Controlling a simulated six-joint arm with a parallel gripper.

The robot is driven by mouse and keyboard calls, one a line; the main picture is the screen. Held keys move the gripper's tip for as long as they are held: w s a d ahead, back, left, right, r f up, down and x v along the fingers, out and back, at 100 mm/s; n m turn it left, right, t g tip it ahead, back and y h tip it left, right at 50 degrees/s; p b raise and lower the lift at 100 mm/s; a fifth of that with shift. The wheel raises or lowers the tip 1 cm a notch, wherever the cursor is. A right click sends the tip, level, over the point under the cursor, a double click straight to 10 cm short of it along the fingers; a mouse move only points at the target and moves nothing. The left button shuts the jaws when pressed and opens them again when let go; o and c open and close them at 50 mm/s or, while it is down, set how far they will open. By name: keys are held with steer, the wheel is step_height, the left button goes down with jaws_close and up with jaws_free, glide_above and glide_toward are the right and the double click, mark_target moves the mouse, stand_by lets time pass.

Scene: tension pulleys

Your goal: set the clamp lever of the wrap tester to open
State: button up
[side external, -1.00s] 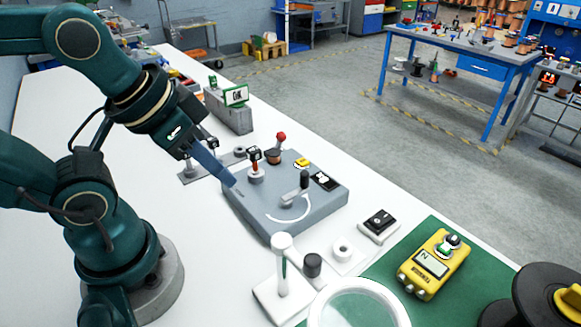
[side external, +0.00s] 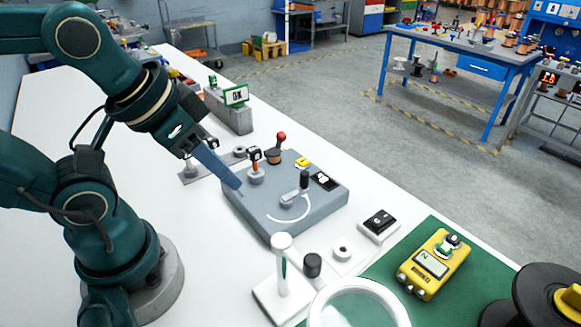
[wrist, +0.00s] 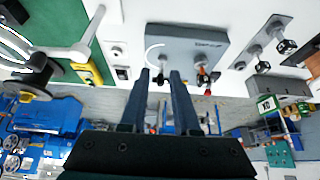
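The wrap tester seems to be the grey-blue box (side external: 265,205), also seen in the wrist view (wrist: 188,36). On its top are a lever with a black knob (side external: 304,178) beside a white arc, a red-ball lever (side external: 281,137) and an orange-stemmed, black-topped lever (side external: 256,163). I cannot tell which is the clamp lever. My gripper (side external: 238,187) points down over the box's left part in the side view. In the wrist view its two long blue fingers (wrist: 160,78) are apart, with the black knob seen between them and no object held.
A grey block with a small display sign (side external: 236,95) stands behind the box. A black rocker switch (side external: 380,222), a white post stand (side external: 283,275) and a yellow meter (side external: 434,264) on a green mat lie toward the front right.

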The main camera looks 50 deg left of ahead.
steer(key=shift+o, duration=1.2)
steer(key=w+a+r+t+y, duration=0.1)
steer(key=w+a+r, duration=0.1)
steer(key=w, duration=0.3)
steer(key=shift+w+a+r, duration=0.35)
steer(key=shift+a+r, duration=0.05)
steer(key=shift+r, duration=0.35)
steer(key=m+g+y, duration=0.1)
steer(key=g+y, duration=0.1)
steer(key=y, duration=0.1)
glide_above(282, 134)
steer(key=s+d, duration=0.2)
step_height(282, 134, down, 9)
steer(key=shift+s+r, duration=0.1)
steer(key=shift+x, duration=2.5)
steer(key=shift+s, duration=0.1)
steer(key=shift+c, duration=0.3)
jaws_close()
